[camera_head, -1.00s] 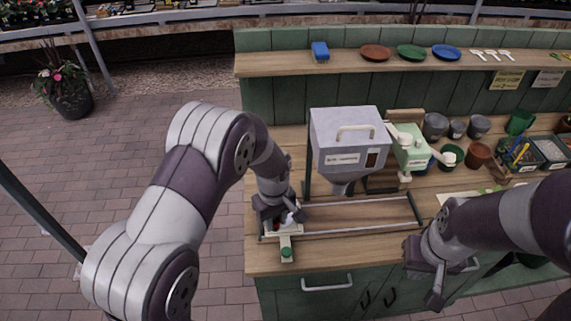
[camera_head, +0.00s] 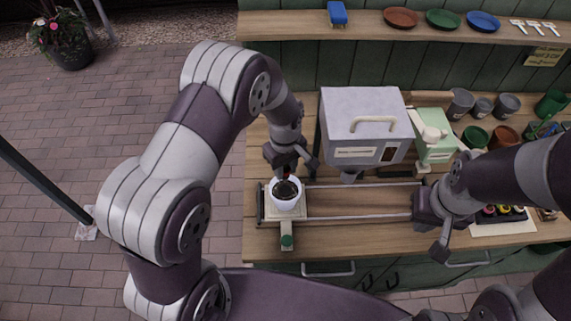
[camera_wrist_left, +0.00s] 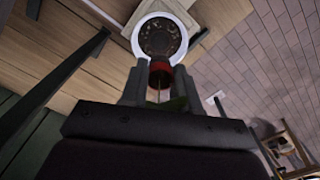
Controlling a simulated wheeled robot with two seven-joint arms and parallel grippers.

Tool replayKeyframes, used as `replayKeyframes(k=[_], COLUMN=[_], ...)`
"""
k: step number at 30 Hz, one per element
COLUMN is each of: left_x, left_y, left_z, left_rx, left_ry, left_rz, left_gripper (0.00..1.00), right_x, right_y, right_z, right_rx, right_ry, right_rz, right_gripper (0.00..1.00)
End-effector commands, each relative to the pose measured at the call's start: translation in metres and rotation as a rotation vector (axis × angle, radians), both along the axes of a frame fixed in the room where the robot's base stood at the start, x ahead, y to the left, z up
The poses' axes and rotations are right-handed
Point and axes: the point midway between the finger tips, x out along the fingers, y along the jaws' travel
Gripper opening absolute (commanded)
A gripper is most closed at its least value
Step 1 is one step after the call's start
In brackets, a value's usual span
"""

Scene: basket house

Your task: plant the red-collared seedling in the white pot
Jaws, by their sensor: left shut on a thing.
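The white pot (camera_head: 286,194), filled with dark soil, stands upright on a pale sliding carriage at the left end of the rails. In the left wrist view the pot (camera_wrist_left: 137,38) shows its soil from above. My left gripper (camera_head: 289,172) is just behind and above the pot. It is shut on the red-collared seedling, whose red collar (camera_wrist_left: 160,68) sits between the fingertips, in front of the pot's near rim in that view. Whether the seedling touches the soil is hidden. My right gripper (camera_head: 450,238) looks open and empty near the right end of the rails.
A grey hopper (camera_head: 365,125) stands behind the rails. A pale green device (camera_head: 435,150) is right of it. Grey pots (camera_head: 461,103) and other pots stand farther right. The wooden board between the rails (camera_head: 360,200) is clear.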

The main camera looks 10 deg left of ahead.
Motion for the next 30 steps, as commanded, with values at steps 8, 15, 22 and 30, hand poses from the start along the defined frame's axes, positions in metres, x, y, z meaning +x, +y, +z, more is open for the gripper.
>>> replayKeyframes(k=[8, 15, 22, 30], left_x=[0.0, 0.0, 0.0, 0.0], left_y=[0.0, 0.0, 0.0, 0.0], left_z=[-0.023, -0.04, -0.056, -0.075], left_rx=[0.0, 0.0, 0.0, 0.001], left_ry=[0.0, 0.001, 0.001, 0.001], left_rz=[0.0, 0.0, 0.0, 0.0], left_gripper=[0.02, 0.02, 0.02, 0.02], right_x=[0.0, 0.0, 0.0, 0.0], right_y=[0.0, 0.0, 0.0, 0.0], right_z=[-0.019, -0.033, -0.046, -0.061], right_rx=[0.0, 0.0, 0.0, 0.0], right_ry=[0.0, 0.0, 0.0, 0.0], right_rz=[0.0, 0.0, 0.0, 0.0], right_gripper=[0.0, 0.0, 0.0, 0.0])
